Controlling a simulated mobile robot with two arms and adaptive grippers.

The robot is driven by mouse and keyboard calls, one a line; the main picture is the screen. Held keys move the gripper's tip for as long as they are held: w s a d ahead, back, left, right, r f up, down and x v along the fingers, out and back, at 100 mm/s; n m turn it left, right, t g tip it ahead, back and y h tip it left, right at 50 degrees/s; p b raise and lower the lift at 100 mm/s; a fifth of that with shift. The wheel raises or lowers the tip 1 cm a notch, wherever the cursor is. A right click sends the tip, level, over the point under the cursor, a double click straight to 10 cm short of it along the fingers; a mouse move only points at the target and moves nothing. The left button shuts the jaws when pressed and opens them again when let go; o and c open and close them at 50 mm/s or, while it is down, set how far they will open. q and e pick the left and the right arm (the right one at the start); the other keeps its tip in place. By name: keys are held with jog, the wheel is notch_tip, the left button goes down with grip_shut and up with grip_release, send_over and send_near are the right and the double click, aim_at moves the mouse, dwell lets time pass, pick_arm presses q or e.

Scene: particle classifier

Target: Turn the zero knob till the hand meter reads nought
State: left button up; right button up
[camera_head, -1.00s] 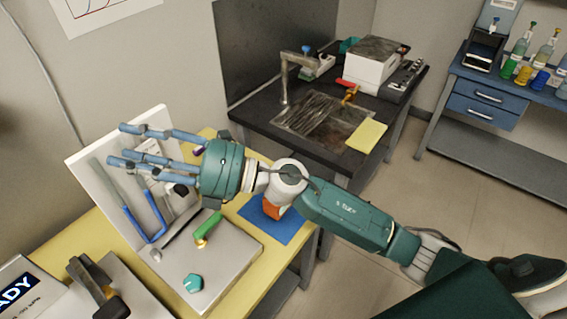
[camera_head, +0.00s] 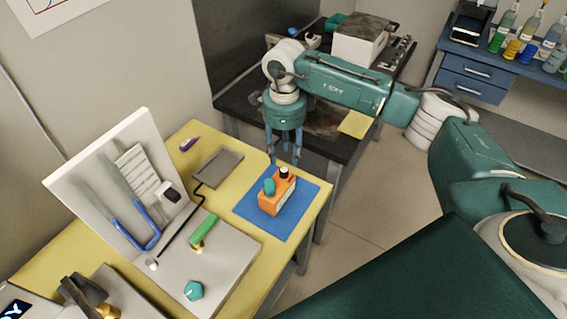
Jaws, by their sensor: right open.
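The orange hand meter (camera_head: 277,196) stands on a blue mat (camera_head: 300,212) on the yellow table. A teal knob (camera_head: 269,187) shows on its left side and a small dark knob (camera_head: 284,172) on its top; I cannot tell which is the zero knob. The meter's reading cannot be made out. My right gripper (camera_head: 284,160) points down just above and behind the meter. Its blue fingers are open and hold nothing; whether one touches the meter is unclear. My left gripper is out of view.
Left of the mat is a pale apparatus (camera_head: 225,240) with an upright board, blue U-tube, green-handled valve (camera_head: 203,232) and teal knob (camera_head: 194,290). A grey tray (camera_head: 217,166) lies behind. A dark sink bench stands beyond. The mat around the meter is clear.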

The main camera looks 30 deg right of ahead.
aim_at(284, 169)
notch_tip(284, 169, down, 5)
jog(key=shift+f+p, duration=0.2)
jog(key=shift+p, duration=0.5)
jog(key=shift+a+f, duration=0.1)
jog(key=shift+f, duration=0.4)
jog(key=shift+c, duration=0.2)
grip_shut()
